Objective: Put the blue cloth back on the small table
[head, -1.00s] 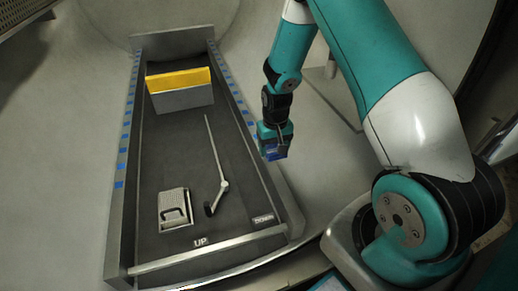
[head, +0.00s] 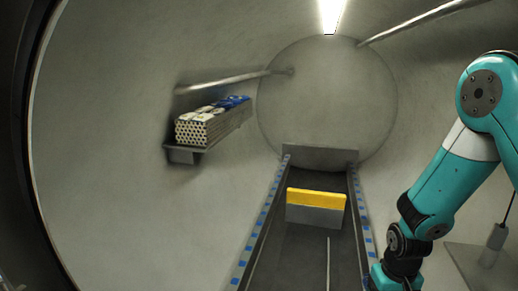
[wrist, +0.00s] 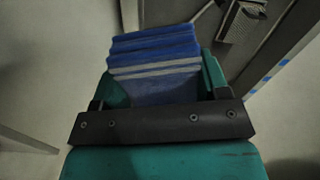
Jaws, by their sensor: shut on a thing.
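The blue cloth (wrist: 155,75) shows in the wrist view as a folded stack of blue layers with pale stripes. My gripper (wrist: 160,85) is shut on it, with a teal finger on each side. A flat grey surface (head: 462,262) at the lower right of the head view may be the small table; I cannot tell for sure.
A dark track (head: 305,250) with blue-marked rails runs to the round end wall. A yellow-topped grey block (head: 315,212) stands across it. A wall shelf (head: 185,155) at left holds bundled tubes (head: 205,128).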

